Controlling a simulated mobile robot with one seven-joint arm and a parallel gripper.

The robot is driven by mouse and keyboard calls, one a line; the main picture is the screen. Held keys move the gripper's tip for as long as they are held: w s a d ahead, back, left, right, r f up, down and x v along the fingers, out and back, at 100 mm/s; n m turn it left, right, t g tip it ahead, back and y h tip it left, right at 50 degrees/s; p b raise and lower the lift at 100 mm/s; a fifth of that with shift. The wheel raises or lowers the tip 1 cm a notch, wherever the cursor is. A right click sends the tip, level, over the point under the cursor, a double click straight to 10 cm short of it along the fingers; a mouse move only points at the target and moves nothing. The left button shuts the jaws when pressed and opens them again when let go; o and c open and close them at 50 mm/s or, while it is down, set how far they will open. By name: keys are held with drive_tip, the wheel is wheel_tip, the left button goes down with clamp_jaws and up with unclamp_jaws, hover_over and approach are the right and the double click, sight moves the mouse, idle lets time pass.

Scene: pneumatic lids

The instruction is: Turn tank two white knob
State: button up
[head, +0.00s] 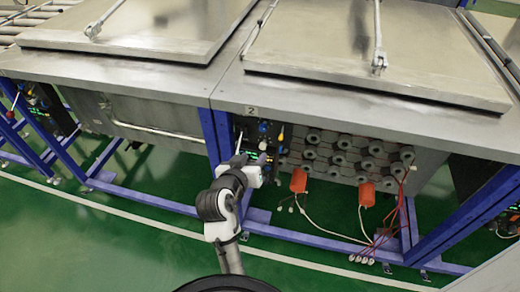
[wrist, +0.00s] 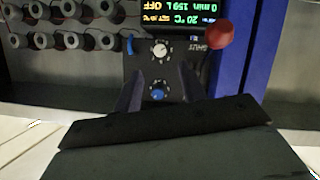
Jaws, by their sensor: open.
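The control panel (head: 262,131) of tank two sits under the table edge by a "2" label (head: 251,110). In the wrist view, which looks upside down, the white knob (wrist: 160,49) is on the dark panel near the lit display (wrist: 178,14). A blue knob (wrist: 157,91) is on the picture's lower side of it. My gripper (wrist: 160,72) is open and empty, its dark fingers reaching toward the panel on either side of the blue knob. The white knob lies just past the fingertips in the picture; contact cannot be told. In the head view my gripper hides part of the panel.
A red ball handle (wrist: 220,33) is close beside the display, by a blue frame post (wrist: 240,45). Several grey round fittings (head: 345,158) and orange boxes (head: 299,180) with cables are right of the panel. Metal lids (head: 375,70) lie above.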

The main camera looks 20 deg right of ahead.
sight(262, 147)
drive_tip(key=p+x, duration=0.1)
drive_tip(key=x, duration=0.6)
clamp_jaws()
